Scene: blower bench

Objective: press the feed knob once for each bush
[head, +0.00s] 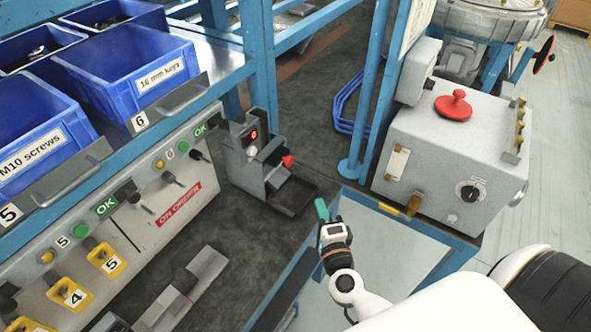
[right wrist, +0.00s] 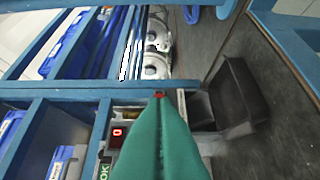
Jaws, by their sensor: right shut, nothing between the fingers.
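A small grey dispenser (head: 243,152) stands at the far end of the bench, with a red display reading 0 (head: 254,135). Its red knob (head: 288,160) sticks out on a short stem above a dark, empty-looking tray (head: 293,195). My right gripper (head: 321,205) has green fingers, shut and empty, to the right of and nearer than the knob, apart from it in the head view. In the right wrist view the shut fingers (right wrist: 160,102) point toward the red knob (right wrist: 160,94), which shows just past their tips; I cannot tell the gap. My left gripper is out of view. No bush is recognisable.
A grey machine box (head: 440,150) with a red mushroom button (head: 454,104) stands right of a blue post. Blue bins (head: 125,65) sit on the left shelf. A sloped panel (head: 150,195) with switches and lamps lies below.

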